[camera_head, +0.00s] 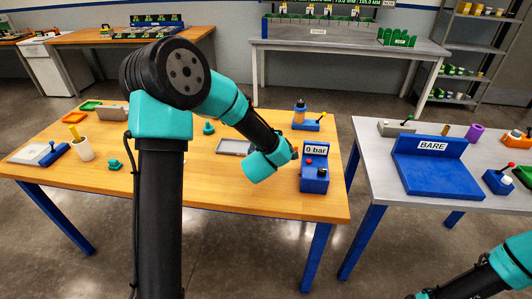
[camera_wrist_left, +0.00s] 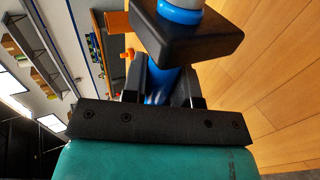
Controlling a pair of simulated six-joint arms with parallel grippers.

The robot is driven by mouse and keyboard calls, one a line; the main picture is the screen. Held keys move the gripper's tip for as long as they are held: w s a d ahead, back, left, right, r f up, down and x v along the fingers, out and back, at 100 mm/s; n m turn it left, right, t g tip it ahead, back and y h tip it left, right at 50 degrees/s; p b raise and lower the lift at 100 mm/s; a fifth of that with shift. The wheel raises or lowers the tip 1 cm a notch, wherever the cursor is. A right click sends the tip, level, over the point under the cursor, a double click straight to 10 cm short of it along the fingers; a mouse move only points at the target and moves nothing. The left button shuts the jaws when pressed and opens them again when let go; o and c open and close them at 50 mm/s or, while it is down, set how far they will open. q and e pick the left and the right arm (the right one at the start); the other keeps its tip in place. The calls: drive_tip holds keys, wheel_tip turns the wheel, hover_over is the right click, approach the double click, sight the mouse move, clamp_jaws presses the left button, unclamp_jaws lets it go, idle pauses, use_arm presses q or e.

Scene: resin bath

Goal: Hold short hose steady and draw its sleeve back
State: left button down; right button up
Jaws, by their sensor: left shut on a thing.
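My left gripper (camera_head: 293,153) is at the right part of the wooden table, just left of the "0 bar" box. Its fingers are mostly hidden by its wrist in the head view. In the left wrist view my left gripper (camera_wrist_left: 162,85) is shut on a blue piece (camera_wrist_left: 160,88) between its dark fingers. I cannot tell if this piece is the short hose. Just beyond it is a dark block (camera_wrist_left: 188,38) with a blue ring and a pale cylinder. No sleeve can be made out. My right gripper is outside the head view; only part of that arm shows at bottom right.
The blue "0 bar" box (camera_head: 314,176) stands at the wooden table's right end. A blue "BARE" stand (camera_head: 432,165) is on the grey table. The front wooden edge is clear.

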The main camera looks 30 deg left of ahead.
use_arm(q)
wheel_tip(320, 180, down, 8)
drive_tip(key=shift+r, duration=0.15)
idle(0.5)
drive_tip(key=shift+f, duration=1)
idle(0.6)
